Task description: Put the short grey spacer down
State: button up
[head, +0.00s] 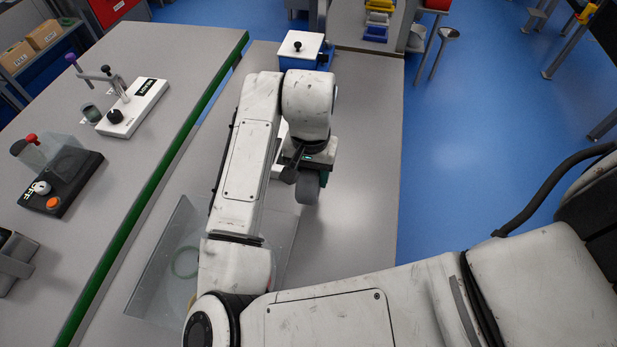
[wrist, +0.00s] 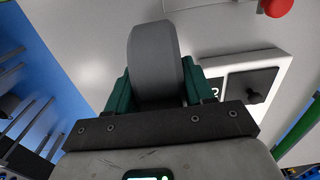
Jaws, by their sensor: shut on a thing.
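The short grey spacer (wrist: 155,58) is a grey cylinder with a rounded side, held between the green jaws of my gripper (wrist: 155,85) in the wrist view. In the head view the spacer (head: 308,187) shows just below my gripper (head: 312,165). It is over the right part of the near grey table (head: 350,200). I cannot tell from these views whether the spacer touches the tabletop. My arm hides part of the table to the left of it.
A blue and white box (head: 301,50) stands at the table's far end. A white device with a black knob (wrist: 250,80) is close beside my gripper. The tabletop's right side is bare.

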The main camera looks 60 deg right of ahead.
jog(key=shift+w+d+f, duration=0.1)
jog(key=shift+w+f, duration=0.05)
jog(key=shift+f, duration=0.05)
jog(key=shift+w+d+f+p, duration=0.1)
jog(key=shift+f+p, duration=0.2)
jog(key=shift+f, duration=0.6)
jog(key=shift+w+d+f+p, duration=0.1)
jog(key=shift+f+p, duration=0.15)
jog(key=shift+f, duration=0.65)
jog(key=shift+a+f, duration=0.1)
jog(key=shift+f, duration=0.05)
jog(key=o, duration=1.2)
jog(key=shift+c, duration=0.2)
